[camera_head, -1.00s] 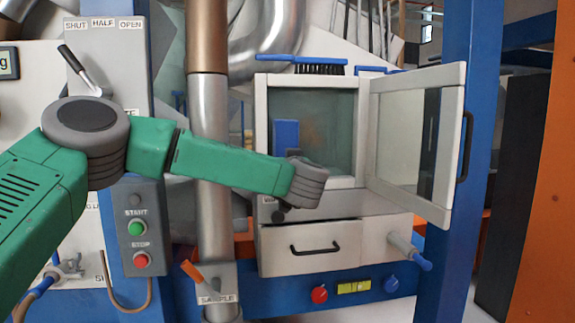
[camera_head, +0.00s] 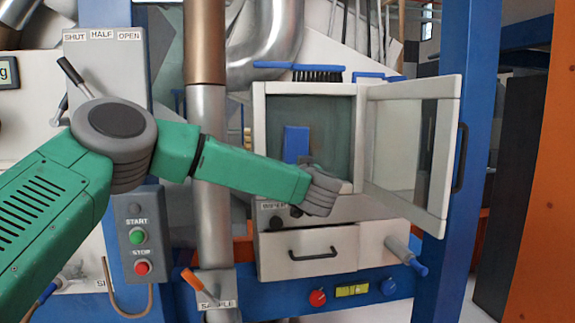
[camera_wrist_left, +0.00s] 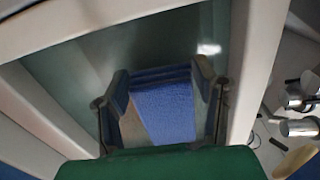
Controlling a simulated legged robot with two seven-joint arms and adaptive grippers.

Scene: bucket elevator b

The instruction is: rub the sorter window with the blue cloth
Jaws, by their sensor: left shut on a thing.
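The sorter window (camera_head: 335,115) is a greenish glass pane in a pale frame. The blue cloth (camera_head: 297,143) lies in front of its lower middle; it also shows in the left wrist view (camera_wrist_left: 165,105). My left gripper (camera_wrist_left: 163,95) has a finger on each side of the folded cloth and is shut on it. The cloth faces the glass at close range; I cannot tell for certain whether it touches. In the head view my wrist hides the fingers and the pane's lower right corner. My right gripper is not in view.
A framed glass door (camera_head: 405,145) stands open to the right of the window. A brush (camera_head: 317,74) lies on top of the box. A drawer (camera_head: 310,251) is below. A steel pipe (camera_head: 208,150) stands left, behind my forearm, near a start/stop panel (camera_head: 139,240).

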